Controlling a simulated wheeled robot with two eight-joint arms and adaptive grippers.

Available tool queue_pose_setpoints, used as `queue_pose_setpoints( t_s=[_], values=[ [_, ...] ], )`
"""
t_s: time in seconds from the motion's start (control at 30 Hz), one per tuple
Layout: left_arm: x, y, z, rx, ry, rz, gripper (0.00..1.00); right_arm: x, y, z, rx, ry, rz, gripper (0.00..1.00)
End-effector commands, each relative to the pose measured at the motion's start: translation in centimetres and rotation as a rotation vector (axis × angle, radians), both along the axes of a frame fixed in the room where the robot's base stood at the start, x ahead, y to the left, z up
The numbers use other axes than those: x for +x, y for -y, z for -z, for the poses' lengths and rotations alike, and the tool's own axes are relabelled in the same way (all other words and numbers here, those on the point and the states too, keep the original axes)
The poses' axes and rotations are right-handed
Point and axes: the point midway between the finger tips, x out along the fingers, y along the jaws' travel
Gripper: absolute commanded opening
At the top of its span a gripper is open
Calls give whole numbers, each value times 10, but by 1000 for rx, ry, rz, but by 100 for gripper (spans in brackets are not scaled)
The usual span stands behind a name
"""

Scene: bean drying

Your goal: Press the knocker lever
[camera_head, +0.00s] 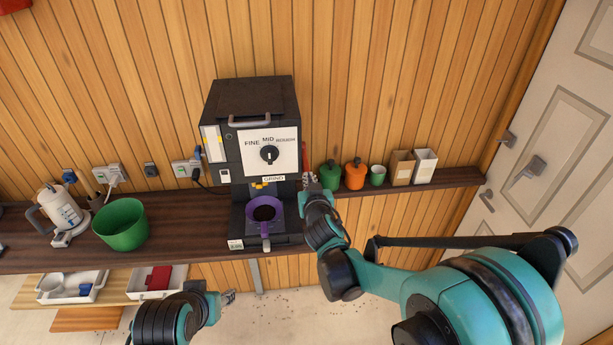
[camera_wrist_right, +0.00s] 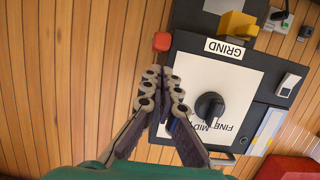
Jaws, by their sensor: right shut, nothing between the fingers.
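The black grinder (camera_head: 250,105) stands on the shelf with a white dial panel and a GRIND label. A red knob (camera_wrist_right: 161,41), which looks like the knocker lever, sticks out from the grinder's side in the right wrist view. Only a thin red strip of it (camera_head: 304,156) shows in the head view. My right gripper (camera_head: 310,181) is shut and empty beside the grinder's right side. In the right wrist view its fingertips (camera_wrist_right: 162,82) are just below the red knob, with no clear contact. My left gripper (camera_head: 228,297) is low, below the shelf edge; its jaws are too small to judge.
A purple cup (camera_head: 281,213) with dark contents sits under the grinder's spout. Green (camera_head: 330,175) and orange (camera_head: 355,174) canisters stand close to the right of my right gripper. A green bucket (camera_head: 121,226) and a white kettle (camera_head: 60,210) stand on the left of the shelf (camera_head: 190,222).

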Motion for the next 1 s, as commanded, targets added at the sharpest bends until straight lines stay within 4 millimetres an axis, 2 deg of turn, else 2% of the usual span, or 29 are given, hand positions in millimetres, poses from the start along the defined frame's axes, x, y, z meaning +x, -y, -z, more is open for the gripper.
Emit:
queue_pose_setpoints(
  t_s=[0.1, 0.33, 0.5, 1.0],
  values=[
    [0, 0, 9, 0, 0, 0, 42, -26, 1, 2, -1, 0, -1, 0],
    [1, 0, 13, 0, 1, 0, 42, -54, 4, -1, 0, 0, -1, 0],
    [1, 0, 13, 0, 1, 0, 42, -60, 4, -1, 0, 0, 0, 0],
    [1, 0, 13, 0, 0, 0, 42, -60, 4, -1, 0, 0, 0, 0]
  ],
)
